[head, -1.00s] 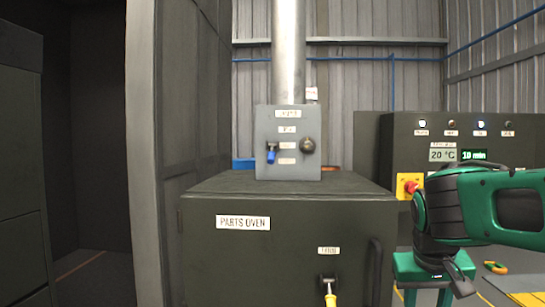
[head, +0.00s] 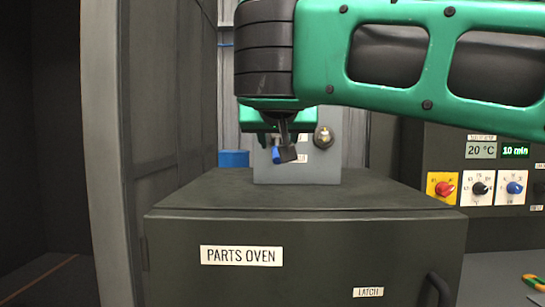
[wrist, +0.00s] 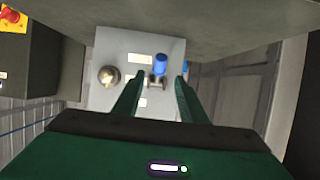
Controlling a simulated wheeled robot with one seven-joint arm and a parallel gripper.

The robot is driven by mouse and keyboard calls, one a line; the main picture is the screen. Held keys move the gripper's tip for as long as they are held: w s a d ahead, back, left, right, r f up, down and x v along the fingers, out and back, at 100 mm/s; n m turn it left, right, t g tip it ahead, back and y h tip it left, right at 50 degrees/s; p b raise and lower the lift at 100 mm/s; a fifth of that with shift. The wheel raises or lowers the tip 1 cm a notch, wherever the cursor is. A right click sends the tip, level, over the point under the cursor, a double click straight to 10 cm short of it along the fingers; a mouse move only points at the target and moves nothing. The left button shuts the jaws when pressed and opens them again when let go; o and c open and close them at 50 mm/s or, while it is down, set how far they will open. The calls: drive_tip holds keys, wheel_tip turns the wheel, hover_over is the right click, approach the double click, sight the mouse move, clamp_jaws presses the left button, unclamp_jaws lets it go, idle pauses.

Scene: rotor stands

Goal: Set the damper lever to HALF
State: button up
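The damper lever, with a blue handle (head: 276,156), is on the grey panel (head: 315,172) above the parts oven. My gripper (head: 284,148) is in front of the panel at the lever and partly covers it. In the wrist view the blue lever handle (wrist: 160,65) shows between the fingertips of my gripper (wrist: 159,78), which are spread apart with a gap on each side. I cannot tell how far the tips are from the panel. The panel's labels are mostly hidden or unreadable, so the lever's marked setting cannot be told.
A round metal knob (head: 324,137) is right of the lever on the same panel. A control box (head: 480,165) with red, black and blue knobs is at the right. A tall grey cabinet wall (head: 170,130) is at the left.

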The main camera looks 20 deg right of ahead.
sight(277, 153)
drive_tip(key=x, duration=1.1)
drive_tip(key=shift+r, duration=0.1)
clamp_jaws()
